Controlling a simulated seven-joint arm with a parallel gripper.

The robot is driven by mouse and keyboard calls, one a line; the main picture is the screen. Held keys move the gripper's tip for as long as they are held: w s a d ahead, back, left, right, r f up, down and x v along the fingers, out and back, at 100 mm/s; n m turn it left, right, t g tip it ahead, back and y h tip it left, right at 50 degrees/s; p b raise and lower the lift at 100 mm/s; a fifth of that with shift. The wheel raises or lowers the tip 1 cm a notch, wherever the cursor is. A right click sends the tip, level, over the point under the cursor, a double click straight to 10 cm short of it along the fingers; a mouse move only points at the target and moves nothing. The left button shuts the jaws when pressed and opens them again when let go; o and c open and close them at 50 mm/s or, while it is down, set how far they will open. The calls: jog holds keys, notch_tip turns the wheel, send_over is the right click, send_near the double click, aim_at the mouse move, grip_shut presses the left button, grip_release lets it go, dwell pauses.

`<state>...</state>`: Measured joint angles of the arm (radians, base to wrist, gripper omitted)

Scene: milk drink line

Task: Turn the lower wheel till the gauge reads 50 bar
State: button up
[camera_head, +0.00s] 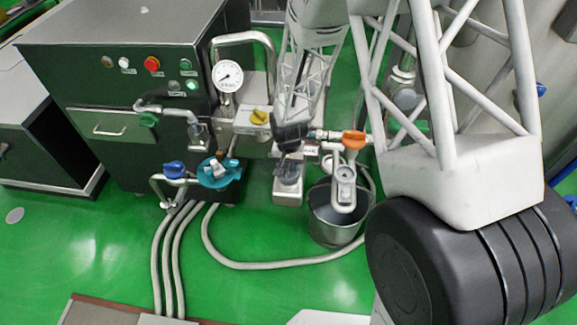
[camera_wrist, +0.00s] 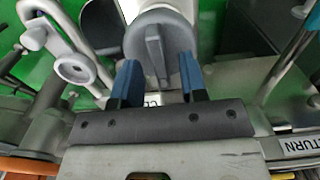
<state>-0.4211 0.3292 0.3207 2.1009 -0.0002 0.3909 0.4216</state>
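The round white gauge (camera_head: 228,76) stands on a pipe at the machine's right side; its reading is too small to tell. A teal wheel (camera_head: 233,172) sits low on the pipework, below and left of the gauge. A grey round knob with a raised bar (camera_wrist: 157,48) is in front of my gripper in the wrist view. My gripper (camera_wrist: 160,75) is open, its two blue fingers apart with the knob's bar between them. I cannot tell whether they touch it. In the head view my arm hides much of this spot, and I cannot tell whether this knob is the lower wheel.
A bucket (camera_head: 335,228) stands at the right. Hoses (camera_head: 172,258) cross the green floor. A metal pipe (camera_wrist: 285,60) runs close on the right in the wrist view.

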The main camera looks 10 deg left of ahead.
jog(key=shift+f, duration=0.6)
jog(key=shift+c, duration=0.4)
grip_shut()
jog(key=shift+m, duration=0.5)
jog(key=m, duration=0.3)
jog(key=shift+m, duration=2.4)
